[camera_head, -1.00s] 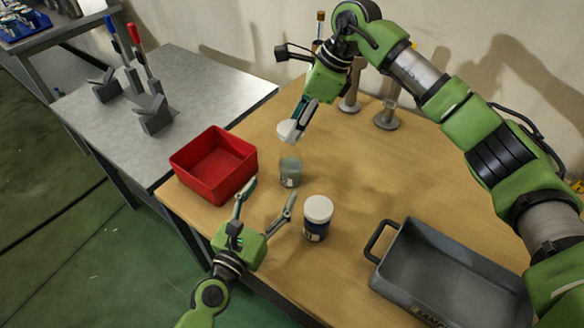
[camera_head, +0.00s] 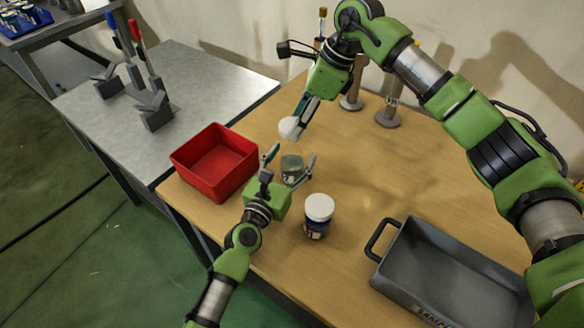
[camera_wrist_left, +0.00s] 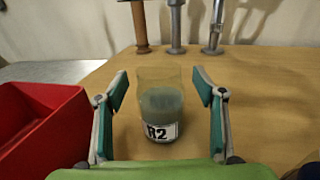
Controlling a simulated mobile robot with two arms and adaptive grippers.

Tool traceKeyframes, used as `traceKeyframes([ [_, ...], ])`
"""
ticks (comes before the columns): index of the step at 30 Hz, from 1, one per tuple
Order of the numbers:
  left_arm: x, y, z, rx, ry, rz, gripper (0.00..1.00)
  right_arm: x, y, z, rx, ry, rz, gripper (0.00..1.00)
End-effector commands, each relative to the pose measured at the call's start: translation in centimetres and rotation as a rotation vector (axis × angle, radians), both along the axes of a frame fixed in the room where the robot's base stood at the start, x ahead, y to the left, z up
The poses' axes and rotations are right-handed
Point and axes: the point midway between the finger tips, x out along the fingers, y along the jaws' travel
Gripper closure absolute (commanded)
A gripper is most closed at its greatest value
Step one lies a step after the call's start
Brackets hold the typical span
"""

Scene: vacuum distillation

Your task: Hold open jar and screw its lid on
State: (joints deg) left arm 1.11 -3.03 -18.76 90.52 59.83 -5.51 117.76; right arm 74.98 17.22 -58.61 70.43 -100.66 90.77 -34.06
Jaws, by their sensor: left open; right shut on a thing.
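The open jar (camera_head: 291,167) is clear glass with greyish contents and stands upright on the wooden table. In the left wrist view the jar (camera_wrist_left: 160,108) carries a white label reading R2. My left gripper (camera_head: 292,157) is open, with its fingers on either side of the jar and a gap on both sides. In the left wrist view its teal-padded fingertips (camera_wrist_left: 160,88) also flank the jar. My right gripper (camera_head: 297,122) is shut on the white lid (camera_head: 289,128), holding it above the table, behind the jar in the head view.
A red bin (camera_head: 214,163) stands left of the jar. A closed jar with a white cap (camera_head: 319,208) stands close on the right. A grey tray (camera_head: 455,270) lies at the front right. Metal stands (camera_head: 388,116) are at the back.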

Motion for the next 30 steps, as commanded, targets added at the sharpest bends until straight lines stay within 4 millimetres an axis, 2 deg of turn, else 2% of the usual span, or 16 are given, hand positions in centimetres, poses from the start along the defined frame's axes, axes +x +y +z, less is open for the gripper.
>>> traceKeyframes([
  [8, 0.1, 0.0, 0.0, 0.0, 0.0, 0.0, 0.37, 0.0, 0.0, 0.0, 0.0, 0.0, 0.0, 0.66],
  [11, 0.1, 0.0, 0.0, 0.0, 0.0, 0.001, 0.58, 0.0, 0.0, 0.0, 0.0, 0.0, 0.0, 0.66],
  [15, 0.1, 0.0, 0.0, 0.0, 0.0, 0.001, 0.94, 0.0, 0.0, 0.0, 0.0, 0.0, 0.0, 0.66],
  [16, 0.1, 0.0, 0.0, 0.0, 0.0, 0.001, 0.96, 0.0, 0.0, 0.0, 0.0, 0.0, 0.0, 0.66],
  [20, 0.1, 0.0, 0.0, 0.0, 0.0, 0.001, 0.97, 0.0, 0.0, -0.4, 0.0, 0.001, 0.0, 0.66],
  [30, 0.1, 0.0, 0.0, 0.0, -0.001, 0.001, 0.97, -0.1, 0.0, -4.8, 0.006, 0.001, -0.001, 0.66],
])
